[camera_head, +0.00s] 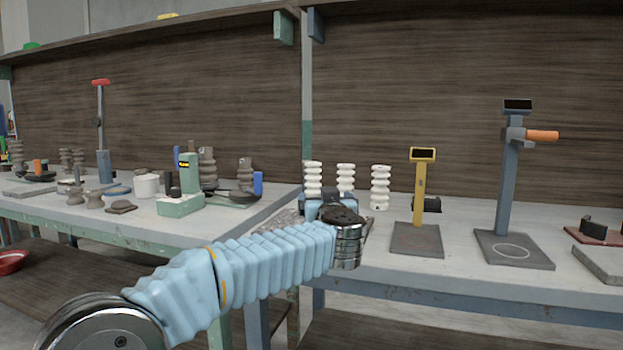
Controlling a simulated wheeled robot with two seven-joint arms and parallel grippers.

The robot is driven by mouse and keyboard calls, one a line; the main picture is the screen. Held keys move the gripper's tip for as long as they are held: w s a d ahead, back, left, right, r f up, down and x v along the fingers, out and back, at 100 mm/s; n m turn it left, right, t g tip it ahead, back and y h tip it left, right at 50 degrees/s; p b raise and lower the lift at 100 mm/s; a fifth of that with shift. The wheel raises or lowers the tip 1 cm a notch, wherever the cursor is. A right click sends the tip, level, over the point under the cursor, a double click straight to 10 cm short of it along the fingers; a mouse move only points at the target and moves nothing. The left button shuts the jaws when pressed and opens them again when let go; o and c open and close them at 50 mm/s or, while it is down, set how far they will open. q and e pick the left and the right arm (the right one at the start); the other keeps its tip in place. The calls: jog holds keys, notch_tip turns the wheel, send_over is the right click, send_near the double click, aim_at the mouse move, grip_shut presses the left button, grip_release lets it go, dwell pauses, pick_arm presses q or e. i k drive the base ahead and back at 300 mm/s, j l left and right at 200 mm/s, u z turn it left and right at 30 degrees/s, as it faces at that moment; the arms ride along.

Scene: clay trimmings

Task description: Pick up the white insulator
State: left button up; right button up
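Three white ribbed insulators stand upright on the right-hand table near its left end: a left one (313,178), a middle one (346,177) and a right one (380,186). My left arm reaches in from the lower left, and its gripper (330,199) is at the table, just in front of the left and middle insulators. The wrist and gripper hide their lower parts. I cannot tell whether the fingers touch either one, or whether they are open or shut. The right insulator stands clear of the gripper. My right gripper is out of view.
A yellow scale (421,185) and a blue-grey stand (509,180) with an orange handle are to the right. A small black object (432,204) sits behind the yellow scale. The left table (130,228) holds brown insulators and a green device (181,204). A wooden panel (450,80) rises behind.

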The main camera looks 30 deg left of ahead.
aim_at(313, 170)
jog(key=i+j, duration=0.8)
